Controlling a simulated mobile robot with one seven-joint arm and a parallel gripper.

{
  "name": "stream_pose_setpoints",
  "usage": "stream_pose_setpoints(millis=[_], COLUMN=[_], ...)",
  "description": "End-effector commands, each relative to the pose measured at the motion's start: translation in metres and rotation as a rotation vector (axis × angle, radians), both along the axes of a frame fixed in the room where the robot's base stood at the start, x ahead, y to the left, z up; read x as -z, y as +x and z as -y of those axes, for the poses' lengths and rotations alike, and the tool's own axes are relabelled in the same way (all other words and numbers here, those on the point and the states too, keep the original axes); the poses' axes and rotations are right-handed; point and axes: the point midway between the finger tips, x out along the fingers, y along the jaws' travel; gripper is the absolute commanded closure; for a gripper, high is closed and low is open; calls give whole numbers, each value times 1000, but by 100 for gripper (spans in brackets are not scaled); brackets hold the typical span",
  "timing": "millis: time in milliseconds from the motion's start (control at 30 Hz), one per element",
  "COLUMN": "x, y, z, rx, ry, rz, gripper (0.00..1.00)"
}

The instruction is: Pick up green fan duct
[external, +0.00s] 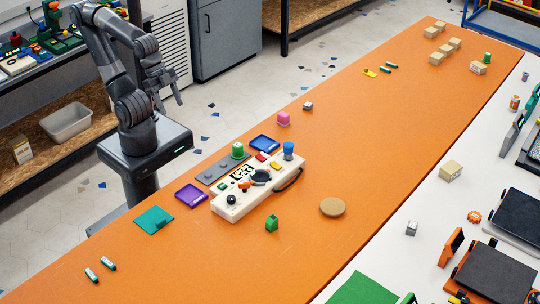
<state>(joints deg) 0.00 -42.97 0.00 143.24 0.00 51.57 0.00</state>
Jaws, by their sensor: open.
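A small green block-like part (272,224) with a darker side stands on the orange table (130,265), in front of the white control box; it looks most like the green fan duct. Another green piece (238,149) sits on a grey plate, and a small green piece (487,57) stands at the far right end, so I cannot be sure which is the duct. My gripper (171,104) is open and empty. It hangs in the air beyond the table's left edge, well apart from all green parts.
The white control box (232,210) with knobs and a handle stands mid-table. Purple (191,195) and blue (264,143) trays, a teal mat (153,220) and a tan disc (332,207) lie around it. Printers (495,270) stand on the white bench at right.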

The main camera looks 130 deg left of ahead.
Motion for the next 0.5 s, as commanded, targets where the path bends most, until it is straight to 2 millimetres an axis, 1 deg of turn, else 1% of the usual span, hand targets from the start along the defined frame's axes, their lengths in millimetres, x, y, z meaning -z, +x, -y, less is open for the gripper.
stream_pose_setpoints(millis=[133,233,367,500], x=[-2,-8,-19,-27], y=[4,17,47,86], z=[0,0,-1,-2], rx=[1,4,12,23], ry=[0,2,5,9], rz=[-4,-21,-58,-102], gripper=[44,44,44,44])
